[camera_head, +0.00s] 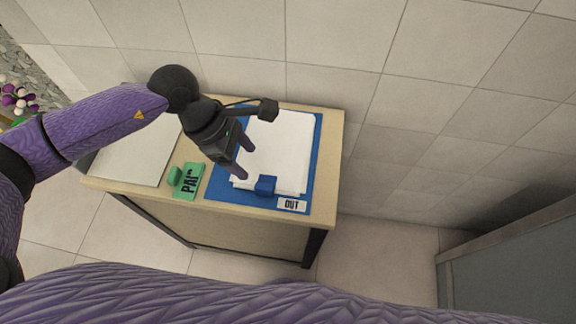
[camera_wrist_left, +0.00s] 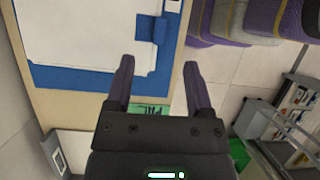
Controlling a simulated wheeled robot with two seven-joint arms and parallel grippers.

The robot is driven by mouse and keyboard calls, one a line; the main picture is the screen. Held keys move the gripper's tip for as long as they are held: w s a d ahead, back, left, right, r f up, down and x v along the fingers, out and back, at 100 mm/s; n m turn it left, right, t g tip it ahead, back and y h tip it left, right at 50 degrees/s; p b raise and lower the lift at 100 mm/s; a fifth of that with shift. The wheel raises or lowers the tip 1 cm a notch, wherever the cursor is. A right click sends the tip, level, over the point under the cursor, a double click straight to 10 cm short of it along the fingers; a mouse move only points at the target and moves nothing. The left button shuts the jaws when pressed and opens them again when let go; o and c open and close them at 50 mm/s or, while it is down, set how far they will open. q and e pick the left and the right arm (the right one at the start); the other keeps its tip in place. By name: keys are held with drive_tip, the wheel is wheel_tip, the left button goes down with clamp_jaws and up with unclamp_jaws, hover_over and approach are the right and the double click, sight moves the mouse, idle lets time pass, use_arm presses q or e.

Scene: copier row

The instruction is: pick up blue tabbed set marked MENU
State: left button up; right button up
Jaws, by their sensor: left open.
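A white paper set (camera_head: 280,140) with a blue tab (camera_head: 265,185) at its near edge lies on a blue mat (camera_head: 222,190). No MENU marking is readable on it. In the left wrist view the paper (camera_wrist_left: 80,35) and blue tab (camera_wrist_left: 152,28) show at upper left. My left gripper (camera_head: 245,161) is open and empty over the left part of the paper set, apart from the tab; its fingers (camera_wrist_left: 158,64) also show in the left wrist view, just below the tab in the picture. My right gripper is not in view.
The mat bears an OUT label (camera_head: 292,204) on a wooden-topped cabinet (camera_head: 330,135). A green tab piece (camera_head: 187,182) with partly hidden lettering lies left of the mat, beside another white sheet (camera_head: 130,152). A tiled wall (camera_head: 330,45) stands behind.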

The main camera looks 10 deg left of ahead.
sight(263, 186)
use_arm(q)
drive_tip(key=x, duration=0.3)
drive_tip(key=a+b+x, duration=0.1)
drive_tip(key=x, duration=0.2)
drive_tip(key=b+x, duration=0.1)
drive_tip(key=x, duration=0.2)
drive_tip(key=shift+s+a+f, duration=0.15)
drive_tip(key=shift+a+f, duration=0.05)
drive_tip(key=shift+f, duration=0.25)
drive_tip(key=shift+d+f+y, duration=0.15)
drive_tip(key=shift+f+y, duration=0.15)
drive_tip(key=shift+r, duration=0.1)
clamp_jaws()
